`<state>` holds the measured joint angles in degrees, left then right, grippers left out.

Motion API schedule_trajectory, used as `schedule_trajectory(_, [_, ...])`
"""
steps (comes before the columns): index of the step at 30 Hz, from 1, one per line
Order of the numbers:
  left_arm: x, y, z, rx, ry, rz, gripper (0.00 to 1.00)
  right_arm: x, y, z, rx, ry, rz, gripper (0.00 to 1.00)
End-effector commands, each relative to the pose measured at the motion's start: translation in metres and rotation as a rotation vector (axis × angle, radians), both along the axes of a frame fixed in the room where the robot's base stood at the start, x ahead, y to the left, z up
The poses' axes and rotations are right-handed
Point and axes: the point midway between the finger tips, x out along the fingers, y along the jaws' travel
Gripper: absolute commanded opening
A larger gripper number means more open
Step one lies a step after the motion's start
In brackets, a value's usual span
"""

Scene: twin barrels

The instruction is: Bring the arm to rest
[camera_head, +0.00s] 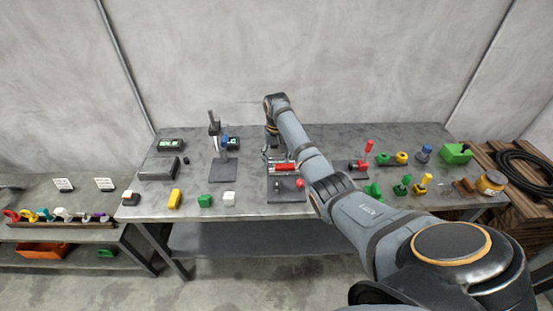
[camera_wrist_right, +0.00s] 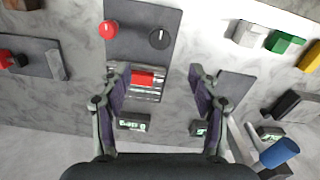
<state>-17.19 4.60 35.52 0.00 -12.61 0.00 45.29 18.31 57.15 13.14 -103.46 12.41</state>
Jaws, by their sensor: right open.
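My right arm reaches in from the lower right over the grey table (camera_head: 240,208), bends near the back, and points down. My right gripper (camera_head: 268,154) hangs over the table's middle; in the right wrist view its two fingers (camera_wrist_right: 160,78) are wide apart with nothing held. Below and between them is a red barrel (camera_wrist_right: 143,78) in a metal holder on a dark plate. The red barrel (camera_head: 284,167) also shows in the head view beside the gripper. I cannot tell the height of the gripper above it. My left gripper is in neither view.
A red knob (camera_head: 300,183) sits on the dark plate. Green, yellow and white blocks line the front edge. A green box (camera_head: 456,152) stands at the back right.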

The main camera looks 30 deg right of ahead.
Motion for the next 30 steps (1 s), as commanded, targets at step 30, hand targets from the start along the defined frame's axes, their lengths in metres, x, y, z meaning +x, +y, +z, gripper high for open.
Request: schedule_trajectory(30, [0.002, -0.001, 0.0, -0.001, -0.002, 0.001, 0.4, -0.181, 0.098, -0.097, -0.136, -0.177, 0.372, 0.62])
